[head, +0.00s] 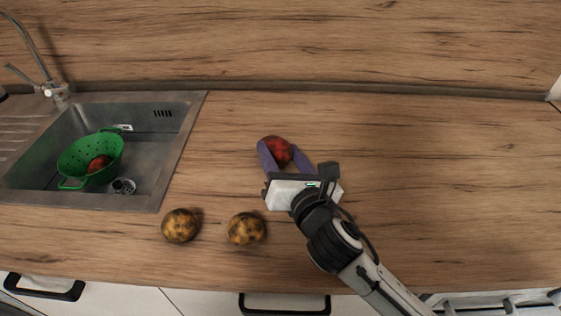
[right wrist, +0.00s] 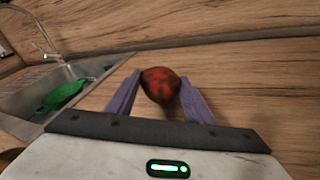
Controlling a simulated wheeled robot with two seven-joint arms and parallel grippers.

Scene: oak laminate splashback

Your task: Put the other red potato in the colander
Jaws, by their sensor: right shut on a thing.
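My right gripper (head: 284,158) is shut on a red potato (head: 276,149) over the middle of the worktop. In the right wrist view the red potato (right wrist: 160,84) sits between the tips of the two purple fingers. The green colander (head: 75,163) stands in the sink at the left, with another red potato (head: 99,163) inside it. The colander (right wrist: 62,97) also shows at the left of the right wrist view. My gripper is to the right of the colander, well apart from it. My left gripper is not in view.
Two yellow-brown potatoes (head: 180,225) (head: 246,229) lie on the worktop near its front edge, between sink and arm. The steel sink (head: 182,145) has a raised rim and a tap (head: 50,84) at the back left. The worktop's right side is clear.

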